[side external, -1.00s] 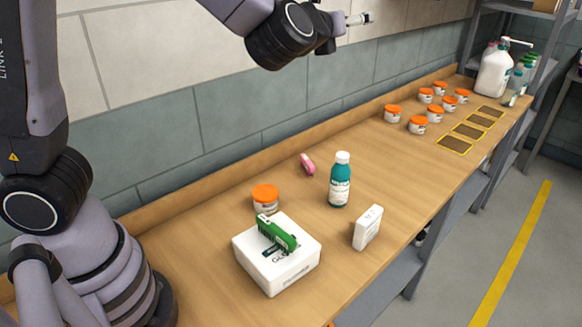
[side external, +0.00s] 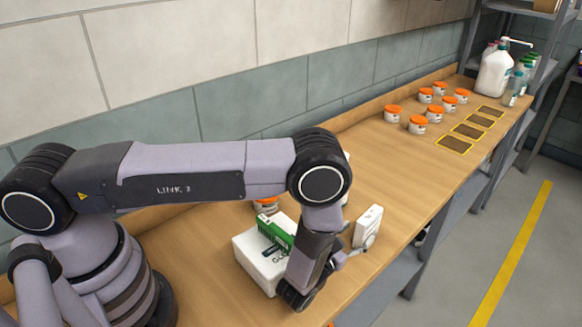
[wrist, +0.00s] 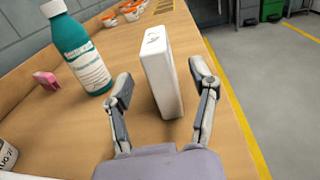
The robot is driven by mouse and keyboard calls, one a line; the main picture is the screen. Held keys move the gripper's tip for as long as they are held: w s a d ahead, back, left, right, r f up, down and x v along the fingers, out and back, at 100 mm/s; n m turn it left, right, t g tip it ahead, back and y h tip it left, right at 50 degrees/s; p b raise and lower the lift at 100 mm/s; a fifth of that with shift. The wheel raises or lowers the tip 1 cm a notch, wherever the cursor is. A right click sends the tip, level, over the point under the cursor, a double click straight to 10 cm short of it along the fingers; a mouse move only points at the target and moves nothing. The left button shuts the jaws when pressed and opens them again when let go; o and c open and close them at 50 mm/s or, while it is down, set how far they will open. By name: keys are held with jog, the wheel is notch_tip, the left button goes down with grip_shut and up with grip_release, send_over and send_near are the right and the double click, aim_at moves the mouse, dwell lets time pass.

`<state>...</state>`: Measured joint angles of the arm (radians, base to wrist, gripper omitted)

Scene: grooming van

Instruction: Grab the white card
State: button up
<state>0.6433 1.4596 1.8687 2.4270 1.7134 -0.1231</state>
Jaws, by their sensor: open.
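The white card (side external: 367,226) is a small white upright block standing on the wooden bench near its front edge. In the wrist view the white card (wrist: 162,72) stands upright ahead of my gripper, between the lines of its two fingers. My gripper (wrist: 161,85) is open and empty, with one finger on each side of the card's near end; I cannot tell whether either touches it. In the side view my gripper (side external: 360,247) is low at the card's near side, partly hidden by my wrist.
A white box (side external: 250,262) with a green item (side external: 277,231) on top lies beside my wrist. Orange-lidded jars (side external: 418,125) stand farther along the bench.

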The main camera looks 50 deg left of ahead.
aim_at(373, 215)
jog(key=w, duration=0.7)
jog(key=shift+w+a+r, duration=0.25)
jog(key=shift+a+r, duration=0.05)
grip_shut()
